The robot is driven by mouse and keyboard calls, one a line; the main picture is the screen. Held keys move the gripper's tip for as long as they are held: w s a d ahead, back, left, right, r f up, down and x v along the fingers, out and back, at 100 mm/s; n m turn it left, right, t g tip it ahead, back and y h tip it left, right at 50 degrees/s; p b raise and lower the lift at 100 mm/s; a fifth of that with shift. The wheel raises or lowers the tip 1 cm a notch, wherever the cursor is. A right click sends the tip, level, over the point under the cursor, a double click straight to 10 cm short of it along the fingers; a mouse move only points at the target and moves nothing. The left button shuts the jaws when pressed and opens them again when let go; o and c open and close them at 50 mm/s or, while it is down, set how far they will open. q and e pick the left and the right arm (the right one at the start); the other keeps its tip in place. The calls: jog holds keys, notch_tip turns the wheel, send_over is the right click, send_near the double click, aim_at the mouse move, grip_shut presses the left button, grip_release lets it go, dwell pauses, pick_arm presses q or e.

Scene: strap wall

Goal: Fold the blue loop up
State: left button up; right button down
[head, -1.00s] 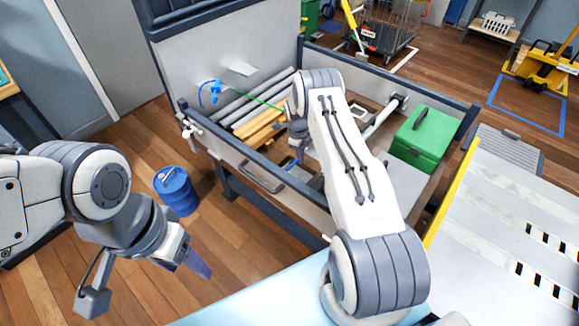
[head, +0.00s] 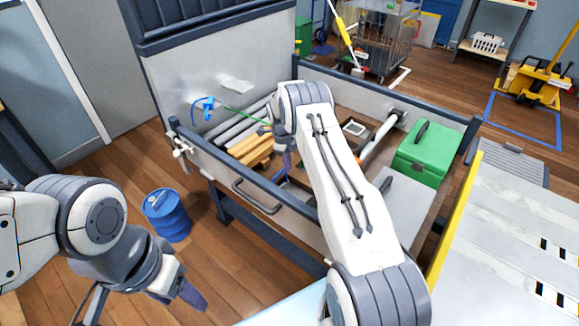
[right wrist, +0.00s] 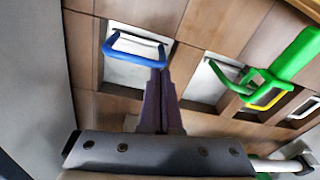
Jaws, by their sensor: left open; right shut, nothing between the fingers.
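In the right wrist view, a blue loop (right wrist: 134,48) lies over a pale recessed plate (right wrist: 132,72) in a brown wooden surface. My right gripper (right wrist: 158,72) is shut and empty, its purple fingertips at the loop's lower right side in the picture. I cannot tell whether they touch it. My left gripper (head: 188,295) is open and empty, outside the bed at the lower left.
A green loop with yellow (right wrist: 268,98) stands right of the blue one. The bed holds grey pipes (head: 235,122), timber (head: 252,150) and a green box (head: 423,155). A blue fitting (head: 204,107) with a green cord hangs on its back wall. A blue barrel (head: 167,217) stands on the floor.

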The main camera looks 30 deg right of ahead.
jog(key=shift+w+a+r+t, duration=0.15)
jog(key=shift+w+a, duration=0.1)
jog(key=shift+w, duration=0.15)
jog(key=shift+w+a+r+t, duration=0.15)
jog(key=shift+w+a, duration=0.1)
jog(key=shift+w, duration=0.15)
notch_tip(320, 180, up, 10)
jog(key=shift+s, duration=0.45)
jog(key=shift+s+f, duration=0.1)
